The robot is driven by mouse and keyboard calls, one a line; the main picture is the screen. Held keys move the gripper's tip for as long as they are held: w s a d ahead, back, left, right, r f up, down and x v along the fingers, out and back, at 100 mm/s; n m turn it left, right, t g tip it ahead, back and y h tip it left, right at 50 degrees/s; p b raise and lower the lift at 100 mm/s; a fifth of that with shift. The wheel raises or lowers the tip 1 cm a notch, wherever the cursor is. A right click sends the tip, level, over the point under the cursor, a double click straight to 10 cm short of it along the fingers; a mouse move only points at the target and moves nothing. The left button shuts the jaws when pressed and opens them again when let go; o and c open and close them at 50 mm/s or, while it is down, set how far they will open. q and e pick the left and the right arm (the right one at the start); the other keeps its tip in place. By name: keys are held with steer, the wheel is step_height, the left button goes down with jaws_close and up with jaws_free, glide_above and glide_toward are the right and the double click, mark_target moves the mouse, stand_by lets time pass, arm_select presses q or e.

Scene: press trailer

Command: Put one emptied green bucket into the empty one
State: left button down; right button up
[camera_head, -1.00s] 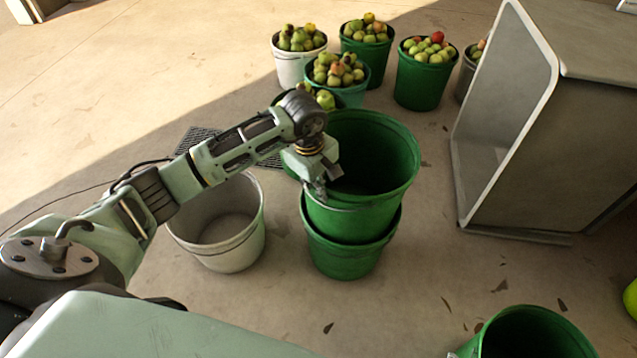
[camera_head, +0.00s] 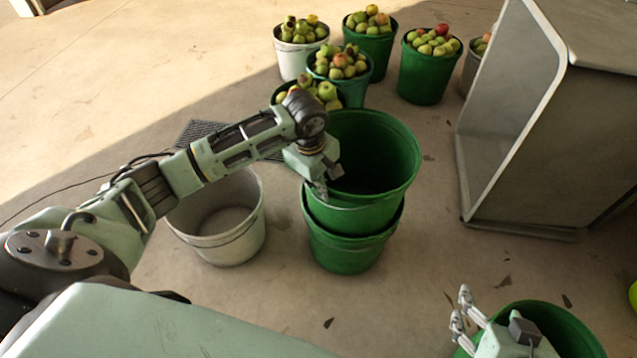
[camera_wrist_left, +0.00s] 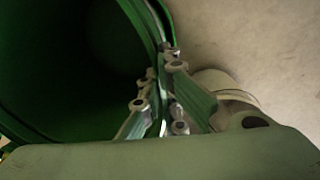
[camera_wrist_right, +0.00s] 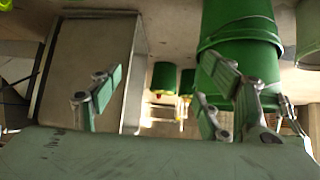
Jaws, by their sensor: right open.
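An empty green bucket (camera_head: 400,150) sits partly inside a second green bucket (camera_head: 350,255), with its rim well above the lower one's. The lower bucket's inside is hidden. My left gripper (camera_head: 320,188) is at the upper bucket's near left rim; in the left wrist view its fingers (camera_wrist_left: 160,85) close on the rim from both sides. My right gripper (camera_head: 464,312) is at the bottom right, open and empty, in front of another green bucket (camera_head: 565,322) that is partly cut off. The stacked buckets also show in the right wrist view (camera_wrist_right: 240,25).
An empty white bucket (camera_head: 235,245) stands left of the stack. Several apple-filled buckets, including a white one (camera_head: 298,60) and a green one (camera_head: 424,78), stand behind. A large grey box-shaped press part (camera_head: 550,150) stands at right. Floor between stack and box is clear.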

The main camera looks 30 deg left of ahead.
arm_select(q)
step_height(320, 180, down, 2)
steer(key=shift+f+b, duration=0.1)
steer(key=shift+b, duration=0.75)
arm_select(e)
steer(key=w+a+r+t+y+b, duration=0.1)
steer(key=w+a+r+t, duration=0.2)
steer(key=r, duration=0.4)
steer(key=w+r+t+y+b, duration=0.1)
steer(key=w+r+t, duration=0.35)
steer(key=r, duration=0.25)
arm_select(q)
step_height(320, 180, down, 6)
steer(key=b, duration=0.3)
steer(key=shift+f, duration=0.25)
arm_select(e)
steer(key=s+r+t+y, duration=0.1)
steer(key=s+r+t, duration=0.3)
steer(key=r, duration=0.3)
steer(key=s+r+t+y, duration=0.2)
steer(key=s+r+t, duration=0.2)
steer(key=r+t, duration=0.2)
steer(key=shift+d+r, duration=0.25)
steer(key=shift+r, duration=0.3)
